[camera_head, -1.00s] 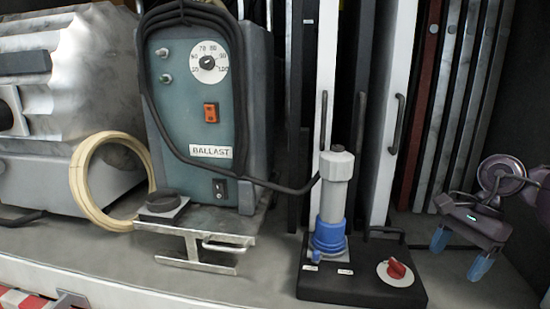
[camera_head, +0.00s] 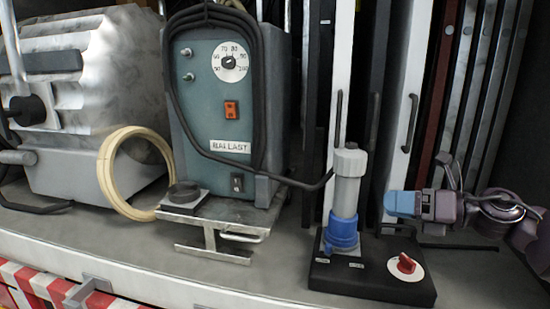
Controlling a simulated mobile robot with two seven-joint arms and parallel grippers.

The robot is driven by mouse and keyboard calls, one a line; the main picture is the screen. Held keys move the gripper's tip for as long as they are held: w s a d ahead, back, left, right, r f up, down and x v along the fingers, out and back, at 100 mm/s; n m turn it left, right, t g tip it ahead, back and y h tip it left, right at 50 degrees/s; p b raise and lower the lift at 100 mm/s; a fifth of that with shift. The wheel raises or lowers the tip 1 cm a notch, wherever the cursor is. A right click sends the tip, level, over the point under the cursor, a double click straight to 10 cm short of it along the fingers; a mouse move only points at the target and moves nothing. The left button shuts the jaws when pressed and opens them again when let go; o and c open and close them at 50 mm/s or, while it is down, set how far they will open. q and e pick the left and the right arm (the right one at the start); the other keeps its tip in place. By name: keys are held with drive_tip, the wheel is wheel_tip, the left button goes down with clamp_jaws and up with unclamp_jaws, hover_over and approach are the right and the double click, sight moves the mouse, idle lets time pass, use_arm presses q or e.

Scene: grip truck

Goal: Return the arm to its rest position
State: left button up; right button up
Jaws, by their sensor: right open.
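My right gripper (camera_head: 400,204) is at the right of the head view, its blue fingers pointing left. It is open with nothing seen in it. The fingers show side-on and overlap, so the gap between them is hidden. It is to the right of the grey and blue cable plug (camera_head: 345,197), with a gap between them in the picture. The plug stands upright on a black base (camera_head: 335,283) with a red knob (camera_head: 405,264). My right arm comes in from the right edge. My left gripper is not in view.
The teal ballast box (camera_head: 213,110) stands at the centre left, its black cable running to the plug. A cream ring (camera_head: 108,172) leans beside a silver housing (camera_head: 75,130). Tall panels (camera_head: 468,90) stand behind my right arm. The shelf front (camera_head: 150,275) is clear.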

drive_tip(key=s+d+f+m+t+h, duration=0.25)
drive_tip(key=f+m+t+h, duration=0.25)
drive_tip(key=f+m, duration=0.8)
drive_tip(key=s+d+f+m+t+h, duration=0.1)
drive_tip(key=s+f+m+t+h, duration=0.3)
drive_tip(key=f+m, duration=0.95)
drive_tip(key=s+f+m+g+h, duration=0.1)
drive_tip(key=s+f+m+h, duration=0.1)
drive_tip(key=s+f+m, duration=0.2)
drive_tip(key=s+f+m+g+h+p, duration=0.1)
drive_tip(key=s+f+m, duration=0.4)
drive_tip(key=s, duration=0.6)
drive_tip(key=s+f+m+g+h, duration=0.3)
drive_tip(key=s+f+m, duration=0.1)
drive_tip(key=s, duration=0.4)
drive_tip(key=shift+d+f+m, duration=0.25)
drive_tip(key=shift+d+m, duration=0.15)
drive_tip(key=shift+m, duration=0.25)
